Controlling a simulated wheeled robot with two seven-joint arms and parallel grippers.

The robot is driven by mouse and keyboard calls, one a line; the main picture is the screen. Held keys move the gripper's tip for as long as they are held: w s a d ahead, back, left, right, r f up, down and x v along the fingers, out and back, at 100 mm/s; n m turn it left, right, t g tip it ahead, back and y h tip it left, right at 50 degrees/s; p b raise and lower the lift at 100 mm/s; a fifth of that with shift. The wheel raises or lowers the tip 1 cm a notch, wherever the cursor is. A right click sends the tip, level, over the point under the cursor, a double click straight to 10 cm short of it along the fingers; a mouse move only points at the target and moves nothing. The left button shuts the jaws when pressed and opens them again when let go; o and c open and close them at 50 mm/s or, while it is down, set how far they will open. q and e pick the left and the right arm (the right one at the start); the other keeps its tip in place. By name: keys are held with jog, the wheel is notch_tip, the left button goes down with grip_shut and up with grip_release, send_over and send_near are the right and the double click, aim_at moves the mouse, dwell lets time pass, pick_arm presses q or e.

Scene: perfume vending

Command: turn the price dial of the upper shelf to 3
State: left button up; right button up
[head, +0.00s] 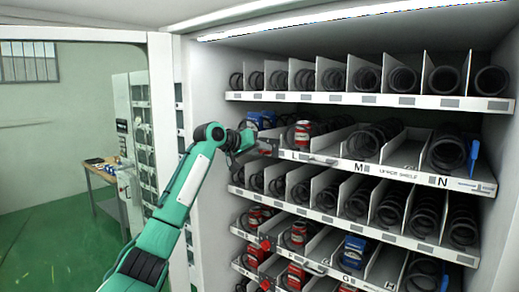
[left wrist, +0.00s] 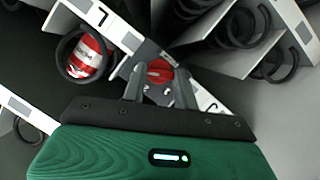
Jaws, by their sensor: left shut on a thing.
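The upper shelf (head: 395,172) is pulled a little forward. Its white front strip carries the letters L, M and N and the words "UPPER SHELF". My left gripper (head: 254,140) is at the left end of this strip in the head view. In the left wrist view, the two grey fingers of my left gripper (left wrist: 160,86) are shut on a round red dial (left wrist: 159,70) on the white strip. The fingers stand on either side of it. The number the dial points to cannot be read. My right gripper is not in view.
A red can (head: 302,133) and a blue box (head: 262,120) stand in the upper shelf's left lanes, close to my gripper. Other shelves with black coils lie above and below.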

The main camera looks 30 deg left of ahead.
pick_arm(q)
jog(key=shift+f, duration=0.2)
jog(key=o, duration=1)
jog(key=shift+w, duration=0.1)
jog(key=shift+c, duration=0.2)
jog(key=shift+r, duration=0.1)
jog(key=b+v, duration=0.6)
jog(key=v, duration=0.8)
jog(key=shift+w+d, duration=0.1)
